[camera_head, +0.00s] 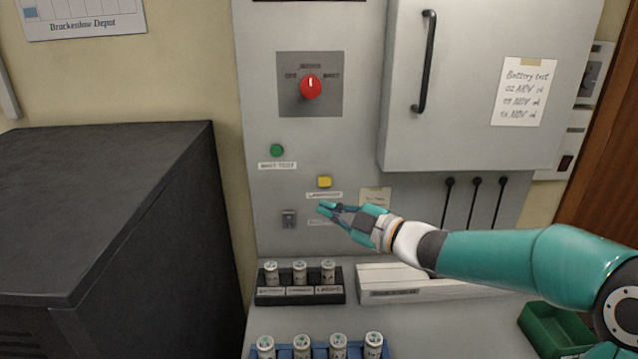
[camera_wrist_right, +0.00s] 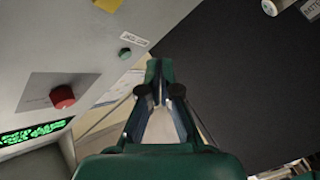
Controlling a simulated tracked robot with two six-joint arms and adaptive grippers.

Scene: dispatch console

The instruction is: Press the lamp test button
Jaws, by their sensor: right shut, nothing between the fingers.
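A yellow square button (camera_head: 324,182) sits on the grey console panel (camera_head: 350,135). A small label below it begins like "Lamp" but is too small to read surely. My right gripper (camera_head: 323,207) is shut and empty, its fingertips just below the button in the head view; I cannot tell the gap to the panel. My left gripper is not in view.
A red rotary knob (camera_head: 311,87) is above. A grey cabinet with a black handle (camera_head: 428,60) juts out at upper right. A small switch (camera_head: 288,219) is left of my fingers. Fuse-like cylinders stand in a black rack (camera_head: 300,297) below. A dark cabinet (camera_head: 90,210) is left.

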